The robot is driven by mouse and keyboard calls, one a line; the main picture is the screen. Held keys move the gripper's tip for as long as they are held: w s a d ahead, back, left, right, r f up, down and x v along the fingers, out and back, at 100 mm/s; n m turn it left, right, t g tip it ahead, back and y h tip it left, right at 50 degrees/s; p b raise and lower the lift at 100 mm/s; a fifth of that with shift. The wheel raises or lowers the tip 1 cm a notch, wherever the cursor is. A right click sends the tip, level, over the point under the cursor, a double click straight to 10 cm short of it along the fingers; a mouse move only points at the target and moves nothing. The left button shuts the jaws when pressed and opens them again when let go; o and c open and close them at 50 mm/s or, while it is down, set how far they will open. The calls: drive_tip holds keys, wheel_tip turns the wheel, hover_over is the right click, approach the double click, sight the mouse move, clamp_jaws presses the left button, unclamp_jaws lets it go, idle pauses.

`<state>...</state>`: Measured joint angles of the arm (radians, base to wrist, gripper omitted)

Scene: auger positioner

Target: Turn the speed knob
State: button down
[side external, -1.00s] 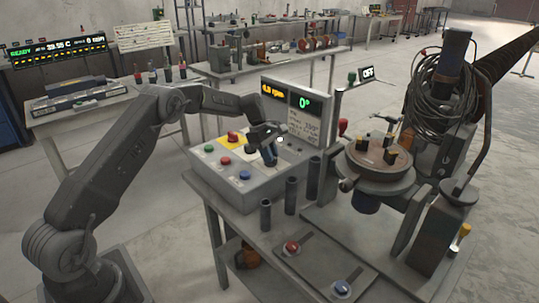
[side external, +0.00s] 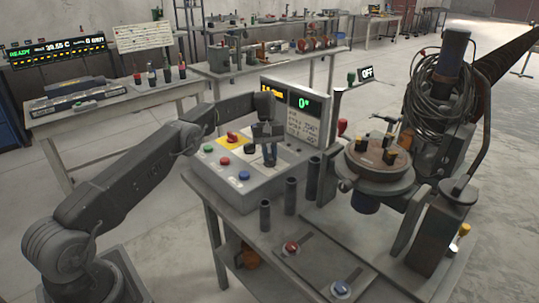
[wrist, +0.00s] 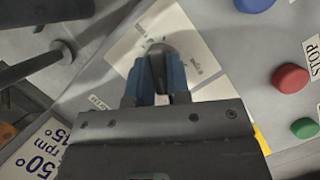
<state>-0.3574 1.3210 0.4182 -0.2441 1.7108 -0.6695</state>
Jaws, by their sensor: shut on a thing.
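The speed knob (wrist: 158,52) is a dark round knob on a white label plate (wrist: 125,45) of the control box, seen in the wrist view. My gripper (wrist: 158,85) is shut on it, with one blue-lined finger on each side. In the side external view my gripper (side external: 262,158) points down onto the sloped panel of the grey control box (side external: 240,188). The knob is hidden there behind the fingers. The box's upright display shows a green 0° (side external: 303,103); its orange reading is partly covered by my wrist.
Red, green and blue buttons (side external: 244,175) and a red knob on a yellow plate (side external: 232,138) are close by on the panel. Several dark tubes (side external: 290,195) stand in front of the box. A round positioner table (side external: 380,165) is to the right.

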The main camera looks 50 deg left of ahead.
drive_tip(key=shift+f+m, duration=0.1)
drive_tip(key=shift+m, duration=0.2)
idle(0.4)
drive_tip(key=c, duration=1.1)
unclamp_jaws()
